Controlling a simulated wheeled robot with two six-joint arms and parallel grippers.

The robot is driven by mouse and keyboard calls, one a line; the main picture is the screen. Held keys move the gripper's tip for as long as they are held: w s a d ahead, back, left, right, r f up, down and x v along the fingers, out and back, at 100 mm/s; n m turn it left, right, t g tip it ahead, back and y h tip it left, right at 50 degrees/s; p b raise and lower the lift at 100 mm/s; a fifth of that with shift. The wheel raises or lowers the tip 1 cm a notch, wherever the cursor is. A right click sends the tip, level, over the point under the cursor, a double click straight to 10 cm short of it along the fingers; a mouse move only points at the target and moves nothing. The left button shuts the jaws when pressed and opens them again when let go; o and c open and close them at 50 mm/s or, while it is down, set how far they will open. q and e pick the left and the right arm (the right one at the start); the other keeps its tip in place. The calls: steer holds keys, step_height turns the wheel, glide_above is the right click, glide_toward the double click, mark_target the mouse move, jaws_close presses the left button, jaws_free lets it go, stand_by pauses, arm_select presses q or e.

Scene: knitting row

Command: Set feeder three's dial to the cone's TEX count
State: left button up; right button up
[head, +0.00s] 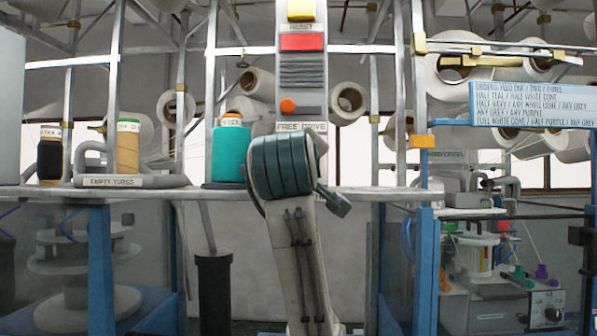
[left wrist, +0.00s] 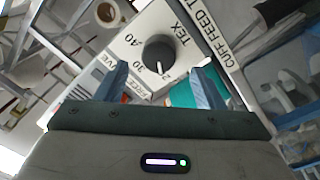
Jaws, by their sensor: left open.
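A black dial (left wrist: 158,53) with a white pointer mark sits on a white plate (left wrist: 112,48) lettered TEX in the left wrist view. The pointer aims toward the picture's bottom. My left gripper (left wrist: 160,85) is open, its two blue-grey fingers either side of the dial's near side, apart from it. In the head view, my arm rises at centre and the dial is not seen. A teal cone (head: 228,158) stands left of it, tagged TEX, number unreadable; it also shows in the left wrist view (left wrist: 183,94). My right gripper is not in view.
A tan cone (head: 128,155) and a black cone (head: 50,160) stand further left on the shelf (head: 385,193). A blue orders board (head: 533,104) is at right. Metal posts stand around.

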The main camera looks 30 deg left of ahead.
arm_select(q)
steer(key=b+v, duration=0.2)
steer(key=v, duration=0.4)
steer(key=shift+s+d, duration=0.2)
steer(key=shift+s, duration=0.05)
